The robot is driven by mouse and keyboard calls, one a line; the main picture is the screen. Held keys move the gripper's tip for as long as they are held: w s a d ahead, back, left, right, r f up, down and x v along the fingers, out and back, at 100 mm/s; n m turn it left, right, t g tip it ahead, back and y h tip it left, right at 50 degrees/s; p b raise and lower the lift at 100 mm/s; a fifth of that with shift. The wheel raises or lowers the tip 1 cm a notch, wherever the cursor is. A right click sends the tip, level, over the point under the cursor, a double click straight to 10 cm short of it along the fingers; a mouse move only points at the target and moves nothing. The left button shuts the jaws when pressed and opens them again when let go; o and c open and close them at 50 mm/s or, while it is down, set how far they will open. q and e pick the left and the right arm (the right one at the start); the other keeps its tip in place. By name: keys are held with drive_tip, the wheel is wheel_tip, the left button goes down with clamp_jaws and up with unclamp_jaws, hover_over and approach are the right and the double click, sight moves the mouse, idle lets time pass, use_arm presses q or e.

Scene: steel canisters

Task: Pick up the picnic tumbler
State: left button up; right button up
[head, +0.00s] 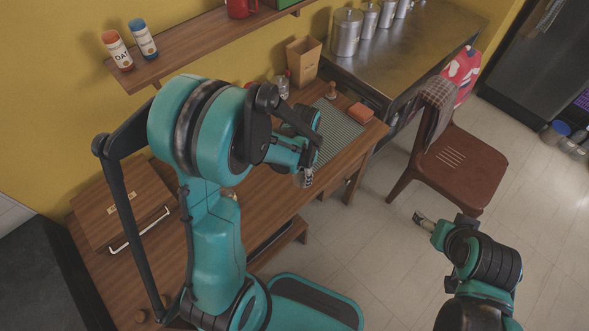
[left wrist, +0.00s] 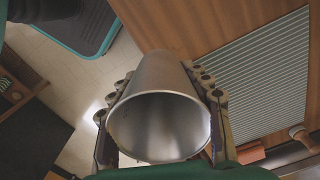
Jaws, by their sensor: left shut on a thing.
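The picnic tumbler (left wrist: 172,72) is a plain steel, tapered cup. In the left wrist view its open mouth faces the camera. My left gripper (left wrist: 160,115) is shut on it, with one finger along each side. In the head view my left gripper (head: 305,178) is at the front edge of the wooden table (head: 268,200), and the tumbler is mostly hidden by the wrist. My right gripper (head: 423,219) is over the floor in front of the chair, away from the table. It is too small to tell whether it is open.
A striped mat (head: 336,130) lies on the table, with an orange block (head: 361,114) and a wooden-handled tool (head: 331,91) near it. A brown chair (head: 455,165) is at the right. Steel canisters (head: 346,32) stand on the metal counter.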

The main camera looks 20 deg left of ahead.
use_arm(q)
drive_tip(key=shift+s+d+r+p, duration=0.15)
drive_tip(key=shift+d+r, duration=0.2)
drive_tip(key=shift+d, duration=0.2)
drive_tip(key=shift+s+d+r+p, duration=0.15)
drive_tip(key=shift+d+r, duration=0.15)
drive_tip(key=shift+d, duration=0.2)
drive_tip(key=shift+w, duration=0.15)
idle(0.3)
